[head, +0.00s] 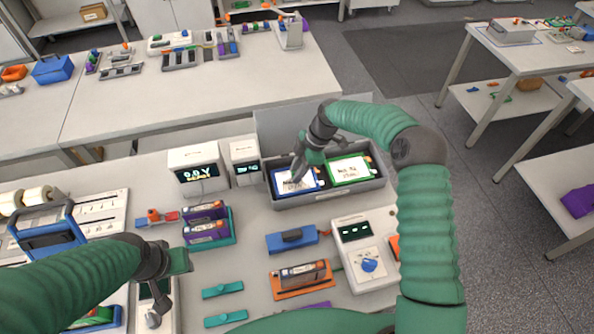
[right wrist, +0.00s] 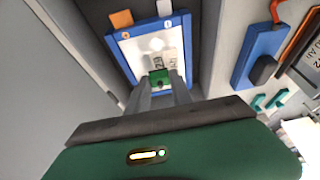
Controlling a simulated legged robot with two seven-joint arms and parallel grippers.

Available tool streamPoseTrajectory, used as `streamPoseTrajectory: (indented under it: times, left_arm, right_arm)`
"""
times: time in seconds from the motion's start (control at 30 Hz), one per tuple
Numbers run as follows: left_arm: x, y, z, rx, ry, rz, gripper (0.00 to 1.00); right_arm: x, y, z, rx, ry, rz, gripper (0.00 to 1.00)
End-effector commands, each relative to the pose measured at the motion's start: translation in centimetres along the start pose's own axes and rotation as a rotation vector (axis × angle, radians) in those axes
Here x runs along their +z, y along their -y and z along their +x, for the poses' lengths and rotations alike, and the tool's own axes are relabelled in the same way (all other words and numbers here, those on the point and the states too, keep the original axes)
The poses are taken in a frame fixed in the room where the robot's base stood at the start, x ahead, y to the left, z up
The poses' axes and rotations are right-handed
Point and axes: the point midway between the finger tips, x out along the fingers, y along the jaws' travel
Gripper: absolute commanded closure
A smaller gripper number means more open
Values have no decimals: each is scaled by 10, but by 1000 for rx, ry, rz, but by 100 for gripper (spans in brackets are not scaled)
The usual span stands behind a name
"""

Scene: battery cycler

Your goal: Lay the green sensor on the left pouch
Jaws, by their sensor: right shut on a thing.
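The left pouch (head: 309,187), blue-edged with a white face, lies in the left half of a grey open box (head: 325,195). My right gripper (head: 296,176) is over this pouch, pointing down. In the right wrist view, the right gripper (right wrist: 165,90) is shut on the small green sensor (right wrist: 160,76), held over the white face of the blue pouch (right wrist: 190,58). I cannot tell whether the sensor touches the pouch. In the head view, the sensor is not clearly seen. My left gripper (head: 158,290) is at lower left, away from the box; its jaws are unclear.
A green-edged pouch (head: 352,171) lies in the box's right half. The raised lid (head: 285,121) stands behind. Two display units (head: 197,171) (head: 245,160) stand left of the box. A blue case (head: 291,239), a dial device (head: 363,250) and teal clips (head: 222,289) lie in front.

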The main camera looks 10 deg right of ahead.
Motion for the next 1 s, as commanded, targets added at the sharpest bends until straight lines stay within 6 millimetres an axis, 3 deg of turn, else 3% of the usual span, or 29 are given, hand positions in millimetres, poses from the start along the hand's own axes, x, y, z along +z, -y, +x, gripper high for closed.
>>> streamPoseTrajectory:
  times: [0.93, 0.97, 1.0]
  left_arm:
    - [2, 0, 8, 0, 0, 0, 64]
    - [2, 0, 8, 0, 0, 0, 64]
    - [2, 0, 7, 0, 0, 0, 64]
  right_arm:
    - [4, 0, 10, 0, 0, 0, 100]
    - [4, 0, 10, 0, 0, 0, 72]
    - [4, 0, 10, 0, 0, 0, 67]
